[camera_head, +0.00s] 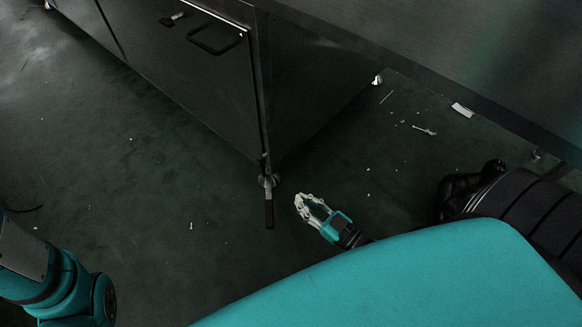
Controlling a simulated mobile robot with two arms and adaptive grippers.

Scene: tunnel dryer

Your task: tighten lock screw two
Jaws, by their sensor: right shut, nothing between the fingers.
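My right gripper (307,205) shows near the middle of the head view, low above the dark floor. Its fingertips are together with nothing between them. I cannot make out lock screw two in this view.
The cabinet has a dark handle (214,38) and a small latch (171,19). A metal surface (440,40) spans the upper right. Small debris, including a white scrap (462,110), lies on the floor (160,220). Open floor lies left of the gripper.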

